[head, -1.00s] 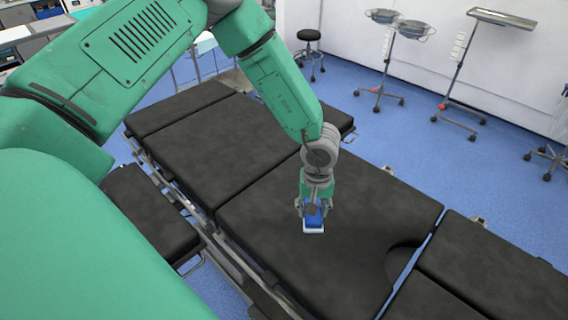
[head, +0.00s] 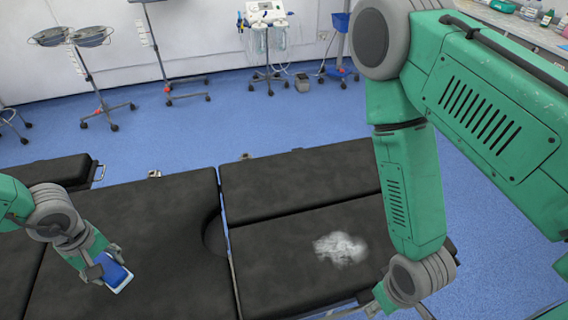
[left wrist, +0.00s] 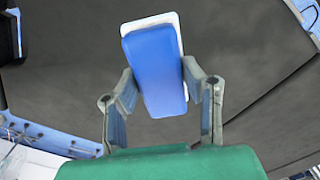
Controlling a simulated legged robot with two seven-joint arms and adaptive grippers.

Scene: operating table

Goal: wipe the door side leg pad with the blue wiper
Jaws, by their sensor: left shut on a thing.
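My left gripper (head: 106,274) is shut on the blue wiper (head: 117,279), which has a white pad, over the dark table section at left. In the left wrist view the wiper (left wrist: 155,70) sits between both fingers; I cannot tell whether it touches the table. Two black leg pads lie right of the cut-out. The nearer leg pad (head: 280,270) bears a whitish smudge (head: 341,249); the farther leg pad (head: 300,184) looks clean. Which one is door side is not clear.
A gap and a rounded cut-out (head: 214,236) separate the middle section from the leg pads. Small clamps (head: 154,173) line the far edge. A wheeled equipment stand (head: 267,40) and basin stands (head: 90,38) stand beyond, across clear blue floor.

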